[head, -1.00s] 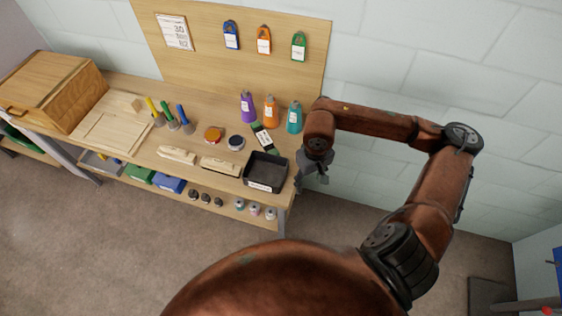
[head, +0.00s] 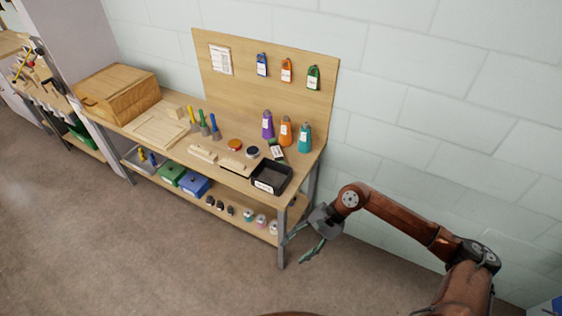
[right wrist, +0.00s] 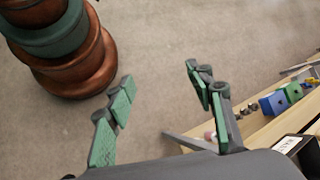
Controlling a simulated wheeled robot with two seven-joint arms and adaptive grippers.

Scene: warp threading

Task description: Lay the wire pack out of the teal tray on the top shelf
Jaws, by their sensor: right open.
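I cannot make out a teal tray or a wire pack in either view. My right gripper (head: 303,246) is open and empty beside the bench's right front leg, below the bench top. In the right wrist view its green-padded fingers (right wrist: 162,95) are spread apart over bare floor, with nothing between them. My left gripper is out of view.
A wooden workbench (head: 225,178) bears a black labelled tray (head: 270,188), bottles and brushes. Its lower shelf holds a green bin (head: 172,174), a blue bin (head: 195,186) and small spools. Another tool shelf stands far left. The floor (head: 150,260) in front is clear.

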